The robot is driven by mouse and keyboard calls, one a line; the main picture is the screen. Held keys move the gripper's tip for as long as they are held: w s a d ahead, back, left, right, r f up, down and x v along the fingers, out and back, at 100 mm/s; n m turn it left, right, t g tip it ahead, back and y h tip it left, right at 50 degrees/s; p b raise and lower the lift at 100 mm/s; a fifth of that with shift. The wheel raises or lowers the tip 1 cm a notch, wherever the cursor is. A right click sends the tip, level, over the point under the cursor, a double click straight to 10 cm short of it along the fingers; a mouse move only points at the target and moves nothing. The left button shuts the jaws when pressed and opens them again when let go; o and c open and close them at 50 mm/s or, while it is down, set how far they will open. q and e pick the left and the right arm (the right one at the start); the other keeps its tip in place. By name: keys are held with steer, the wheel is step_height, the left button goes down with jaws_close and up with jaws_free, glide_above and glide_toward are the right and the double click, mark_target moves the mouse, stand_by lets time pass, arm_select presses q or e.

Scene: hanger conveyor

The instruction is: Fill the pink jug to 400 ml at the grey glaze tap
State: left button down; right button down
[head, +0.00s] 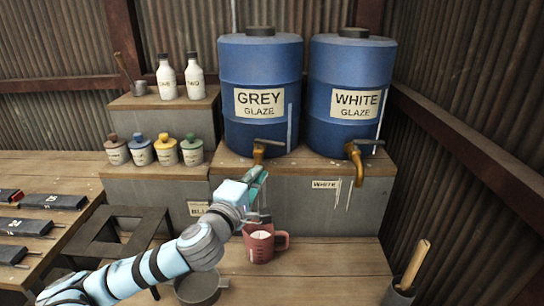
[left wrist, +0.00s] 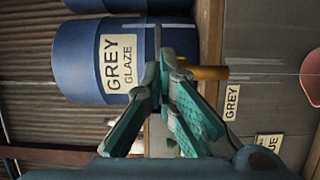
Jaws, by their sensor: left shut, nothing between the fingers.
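The pink jug (head: 262,246) stands upright on the lower wooden surface below the grey glaze tap (head: 259,152), its handle to the right. Something pale shows inside it, but I cannot read a level. The jug also shows in part at the right edge of the left wrist view (left wrist: 314,76). The tap is brass with a dark lever (head: 270,142), on the blue GREY GLAZE drum (head: 260,75). My left gripper (head: 260,172) is shut and empty, just below and in front of the tap. In the left wrist view its fingers partly cover the tap (left wrist: 212,72). My right gripper is out of view.
The WHITE GLAZE drum (head: 350,65) and its tap (head: 355,160) stand at right. Small lidded pots (head: 166,152) and white bottles (head: 194,80) sit on steps at left. A grey pan (head: 200,288) and dark stool (head: 120,235) are near my arm. Room is clear right of the jug.

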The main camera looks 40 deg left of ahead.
arm_select(q)
steer(key=x, duration=1.1)
steer(key=shift+w+f+p, duration=0.2)
steer(key=shift+p, duration=0.15)
steer(key=w+n+g+y+b, duration=0.1)
steer(key=y, duration=0.1)
steer(key=w+n+g+y+b, duration=0.1)
steer(key=y+b, duration=0.1)
steer(key=shift+w+d+n, duration=0.15)
steer(key=shift+w+n, duration=0.1)
steer(key=shift+n, duration=0.15)
steer(key=shift+s, duration=0.1)
